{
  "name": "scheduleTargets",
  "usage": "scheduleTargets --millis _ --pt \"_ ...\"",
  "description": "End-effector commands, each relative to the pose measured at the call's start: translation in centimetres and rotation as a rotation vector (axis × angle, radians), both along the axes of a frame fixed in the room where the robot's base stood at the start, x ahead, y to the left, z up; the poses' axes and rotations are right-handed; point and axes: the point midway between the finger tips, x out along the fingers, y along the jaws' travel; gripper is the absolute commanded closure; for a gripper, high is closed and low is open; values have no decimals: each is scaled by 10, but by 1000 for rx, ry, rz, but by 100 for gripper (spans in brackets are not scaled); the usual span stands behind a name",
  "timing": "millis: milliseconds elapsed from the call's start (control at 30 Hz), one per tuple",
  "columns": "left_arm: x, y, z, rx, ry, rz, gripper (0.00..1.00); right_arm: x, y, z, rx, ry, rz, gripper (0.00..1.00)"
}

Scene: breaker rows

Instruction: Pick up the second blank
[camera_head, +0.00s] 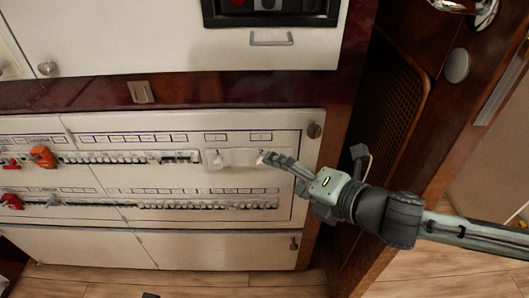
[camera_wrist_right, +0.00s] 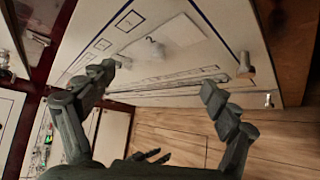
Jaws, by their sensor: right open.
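A plain white blank plate (camera_head: 238,157) sits in the upper breaker row at its right end. A small white knob (camera_head: 218,159) stands out on its left part, and another small white piece shows at its right end by my fingers. In the right wrist view a pale plate (camera_wrist_right: 180,40) with a white knob (camera_wrist_right: 152,47) lies beyond the fingers. I cannot tell which blank is the second. My right gripper (camera_head: 270,159) reaches in from the right, at the plate's right end. In the wrist view its fingers (camera_wrist_right: 163,80) are spread with nothing between them. My left gripper is not in view.
Breaker rows run along the white panel, with an orange-red handle (camera_head: 43,156) and red ones (camera_head: 11,201) at the left. A dark wooden wall (camera_head: 345,90) borders the panel on the right.

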Motion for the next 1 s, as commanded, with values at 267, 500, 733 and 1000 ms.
scheduleTargets --millis 267,500,733,1000 --pt "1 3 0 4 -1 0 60 19 16 -10 -9 -7 10 12" --pt "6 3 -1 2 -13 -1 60 49 33 -18 -8 -6 9 12" --pt "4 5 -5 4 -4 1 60 59 42 -26 -8 -5 8 12" --pt "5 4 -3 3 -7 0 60 59 42 -26 -8 -5 8 25"
